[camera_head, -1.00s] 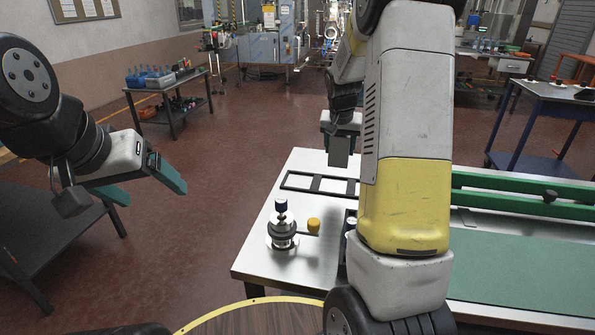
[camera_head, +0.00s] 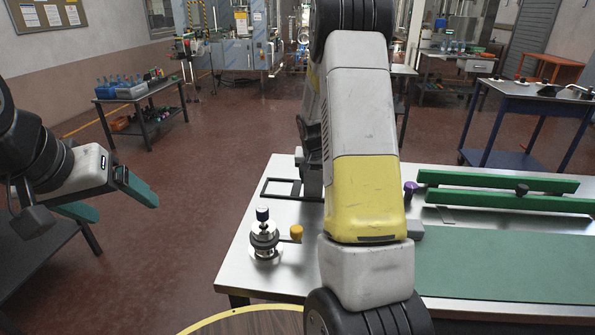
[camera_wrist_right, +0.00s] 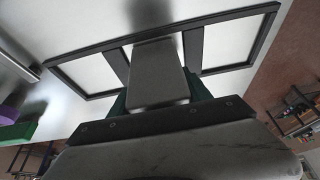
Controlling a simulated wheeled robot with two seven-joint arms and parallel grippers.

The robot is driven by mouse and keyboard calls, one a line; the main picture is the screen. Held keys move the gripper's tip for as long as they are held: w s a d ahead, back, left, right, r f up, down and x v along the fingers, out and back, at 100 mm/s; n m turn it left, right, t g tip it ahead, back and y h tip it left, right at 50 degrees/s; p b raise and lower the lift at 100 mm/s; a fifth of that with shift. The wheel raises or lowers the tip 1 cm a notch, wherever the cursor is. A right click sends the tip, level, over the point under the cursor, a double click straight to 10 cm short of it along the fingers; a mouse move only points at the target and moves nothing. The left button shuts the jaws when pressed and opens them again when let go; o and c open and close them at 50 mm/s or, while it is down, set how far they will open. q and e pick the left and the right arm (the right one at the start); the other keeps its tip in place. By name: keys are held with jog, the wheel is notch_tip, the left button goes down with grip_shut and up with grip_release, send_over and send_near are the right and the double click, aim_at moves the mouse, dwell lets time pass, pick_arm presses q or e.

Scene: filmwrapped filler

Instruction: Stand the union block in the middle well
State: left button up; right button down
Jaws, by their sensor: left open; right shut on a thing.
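The grey union block (camera_wrist_right: 157,75) is held between the green fingers of my right gripper (camera_wrist_right: 158,88) in the right wrist view. It lies over the middle well of a dark three-part frame (camera_wrist_right: 75,55), between the two dividers, and covers most of that well. I cannot tell whether its far end is in the well or above it. In the head view the frame's left part (camera_head: 268,187) shows on the steel table; my right arm hides the rest and most of the gripper. My left gripper (camera_head: 125,200) is open and empty at the left, away from the table.
A metal fitting with a blue cap and yellow knob (camera_head: 264,235) stands at the table's near left. A purple knob (camera_head: 410,187), green rails (camera_head: 500,180) and a green mat (camera_head: 520,260) lie right of my arm. A dark bench (camera_head: 40,250) stands at the left.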

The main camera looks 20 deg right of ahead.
jog(key=shift+c, duration=2.4)
grip_release()
jog(key=s+a+r+n+t+y, duration=0.1)
jog(key=s+a+r, duration=0.4)
jog(key=s+r, duration=0.4)
jog(key=s+a+r+n+y, duration=0.1)
jog(key=s+a+r, duration=0.3)
jog(key=s+r, duration=0.55)
jog(key=s+a+r+n+y, duration=0.1)
jog(key=s+a+r+n, duration=0.1)
jog(key=s+a, duration=0.2)
jog(key=s+a+r+n+t+y, duration=0.1)
jog(key=s+a+r, duration=0.2)
jog(key=s, duration=0.6)
jog(key=shift+a+n, duration=0.4)
jog(key=shift+a, duration=0.05)
jog(key=shift+s, duration=0.1)
